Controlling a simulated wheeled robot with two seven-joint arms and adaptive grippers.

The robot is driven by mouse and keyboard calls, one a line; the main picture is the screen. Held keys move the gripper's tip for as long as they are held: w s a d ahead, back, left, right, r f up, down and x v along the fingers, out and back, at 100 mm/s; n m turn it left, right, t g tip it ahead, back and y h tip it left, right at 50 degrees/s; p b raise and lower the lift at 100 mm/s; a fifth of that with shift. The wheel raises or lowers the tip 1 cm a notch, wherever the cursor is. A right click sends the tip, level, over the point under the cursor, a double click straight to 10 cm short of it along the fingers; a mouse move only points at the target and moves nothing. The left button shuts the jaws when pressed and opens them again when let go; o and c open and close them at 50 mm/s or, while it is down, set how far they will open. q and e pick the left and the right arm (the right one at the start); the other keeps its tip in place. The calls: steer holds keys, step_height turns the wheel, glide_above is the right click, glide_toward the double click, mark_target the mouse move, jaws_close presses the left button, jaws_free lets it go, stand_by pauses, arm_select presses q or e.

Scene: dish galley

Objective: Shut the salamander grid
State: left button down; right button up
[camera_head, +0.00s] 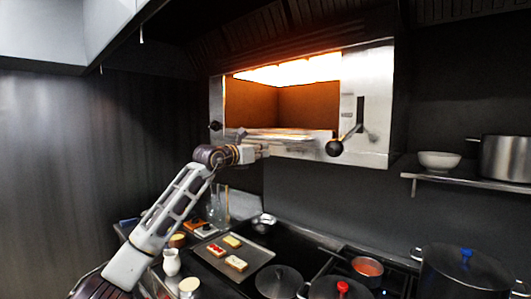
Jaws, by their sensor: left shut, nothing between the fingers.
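The salamander (372,100) is a steel box on the dark wall, with its open cavity glowing orange. Its grid (300,134) lies level at the bottom of the opening; I cannot tell exactly how far it stands out. A lever with a black ball knob (335,147) sticks out at the right of the front. My left gripper (262,150) is at the lower left of the salamander's front, by the grid's front edge. It is shut and empty; I cannot tell whether it touches the grid. My right gripper is out of view.
Below, a tray (262,256) holds several pieces of food. Lidded pots (280,283), a pan of red sauce (367,267) and a large pot (462,275) stand to its right. A shelf (470,182) with a bowl (440,160) is at the right. A white jug (171,262) stands near my left arm.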

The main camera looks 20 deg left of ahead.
arm_select(q)
steer(key=b+v, duration=0.2)
steer(key=v, duration=0.6)
steer(key=shift+s+b, duration=0.25)
steer(key=shift+b, duration=0.05)
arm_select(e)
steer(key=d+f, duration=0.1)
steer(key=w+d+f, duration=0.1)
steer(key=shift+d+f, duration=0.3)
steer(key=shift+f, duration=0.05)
arm_select(q)
steer(key=shift+r, duration=0.15)
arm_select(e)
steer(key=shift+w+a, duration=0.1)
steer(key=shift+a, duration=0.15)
